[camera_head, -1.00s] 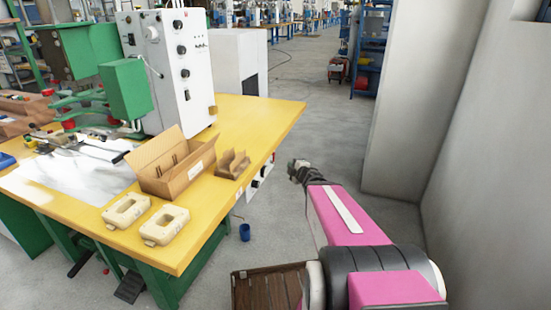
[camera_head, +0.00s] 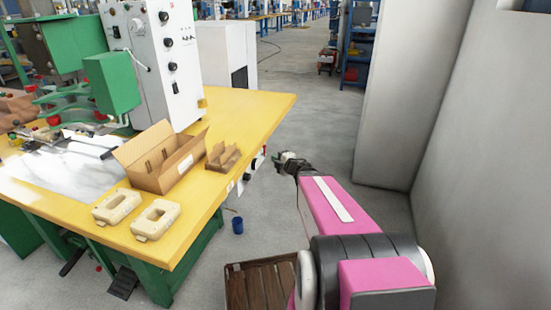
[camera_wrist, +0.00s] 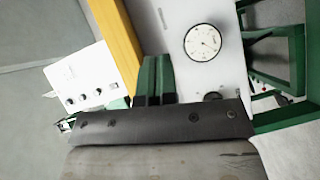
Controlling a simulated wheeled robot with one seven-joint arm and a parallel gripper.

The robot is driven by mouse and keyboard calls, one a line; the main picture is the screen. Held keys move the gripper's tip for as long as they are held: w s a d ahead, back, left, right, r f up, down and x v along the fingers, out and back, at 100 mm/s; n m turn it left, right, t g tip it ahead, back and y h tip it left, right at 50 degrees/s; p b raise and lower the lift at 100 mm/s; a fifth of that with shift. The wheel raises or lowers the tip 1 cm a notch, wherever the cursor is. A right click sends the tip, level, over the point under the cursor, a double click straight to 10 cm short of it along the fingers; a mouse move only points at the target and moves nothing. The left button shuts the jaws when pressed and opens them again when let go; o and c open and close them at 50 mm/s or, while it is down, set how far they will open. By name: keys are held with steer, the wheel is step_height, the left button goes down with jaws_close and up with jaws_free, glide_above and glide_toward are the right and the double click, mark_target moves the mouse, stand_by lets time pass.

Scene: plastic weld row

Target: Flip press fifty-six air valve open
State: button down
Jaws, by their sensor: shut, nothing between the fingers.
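The press is a green and white machine on a yellow-topped table (camera_head: 240,118). A white panel (camera_head: 252,174) with small dark and red controls sits below the table's right edge. In the wrist view, the white panel (camera_wrist: 180,18) carries a round gauge (camera_wrist: 204,42) and a dark knob (camera_wrist: 212,97), partly hidden behind my wrist. I cannot tell which control is the air valve. My gripper (camera_head: 287,158) is just right of the panel in the head view.
An open cardboard box (camera_head: 160,160), a smaller carton (camera_head: 222,157) and two cream blocks (camera_head: 156,219) are on the table. A pale pillar (camera_head: 395,110) and wall rise at right.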

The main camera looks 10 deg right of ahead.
steer(key=w+a+f, duration=0.1)
steer(key=w+a, duration=0.1)
steer(key=w, duration=0.9)
steer(key=shift+a+f, duration=0.2)
steer(key=shift+f, duration=0.15)
